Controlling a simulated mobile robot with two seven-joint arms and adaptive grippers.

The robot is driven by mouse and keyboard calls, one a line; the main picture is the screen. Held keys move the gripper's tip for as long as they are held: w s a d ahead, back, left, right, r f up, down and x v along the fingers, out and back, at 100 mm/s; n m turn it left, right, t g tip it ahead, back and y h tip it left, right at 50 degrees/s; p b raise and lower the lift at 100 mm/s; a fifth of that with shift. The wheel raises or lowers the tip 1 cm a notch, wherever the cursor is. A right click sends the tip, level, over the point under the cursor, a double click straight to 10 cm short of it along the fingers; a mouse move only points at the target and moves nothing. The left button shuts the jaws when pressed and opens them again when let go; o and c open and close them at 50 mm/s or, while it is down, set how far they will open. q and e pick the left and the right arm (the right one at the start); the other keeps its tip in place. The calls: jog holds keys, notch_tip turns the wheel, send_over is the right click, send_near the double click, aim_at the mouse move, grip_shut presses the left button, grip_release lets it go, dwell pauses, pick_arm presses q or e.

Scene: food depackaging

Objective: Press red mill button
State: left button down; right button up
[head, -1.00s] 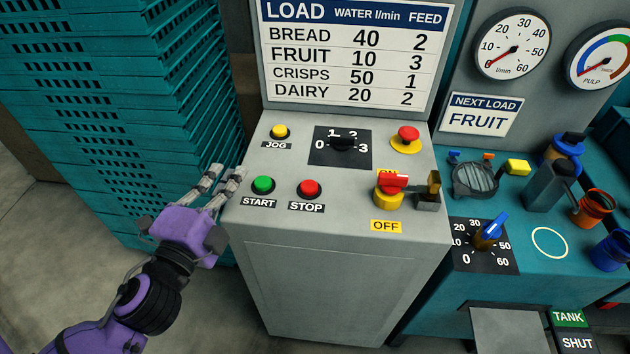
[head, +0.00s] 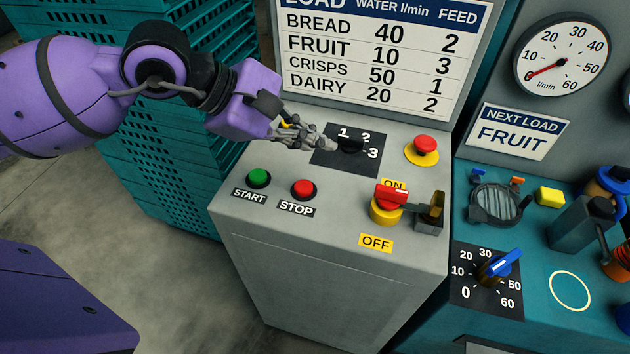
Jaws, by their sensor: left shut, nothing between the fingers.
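The red STOP button (head: 303,189) sits on the grey mill panel (head: 330,215), right of the green START button (head: 258,178). A larger red mushroom button (head: 425,144) on a yellow base is at the panel's upper right. My left gripper (head: 328,144) is shut and empty. Its fingertips are over the left edge of the black feed dial plate (head: 368,158), above and right of the STOP button and apart from it. The yellow JOG button is hidden behind the gripper. My right gripper is not in view.
A red-handled rotary switch (head: 390,198) with a bracket stands at the panel's right, between ON and OFF labels. The upright load chart (head: 380,50) rises behind the panel. A teal bench (head: 540,235) with a blue-pointer dial (head: 497,268) is at the right.

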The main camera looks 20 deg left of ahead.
aim_at(304, 188)
pick_arm(q)
jog(key=shift+a+f, duration=0.1)
jog(key=shift+a, duration=0.2)
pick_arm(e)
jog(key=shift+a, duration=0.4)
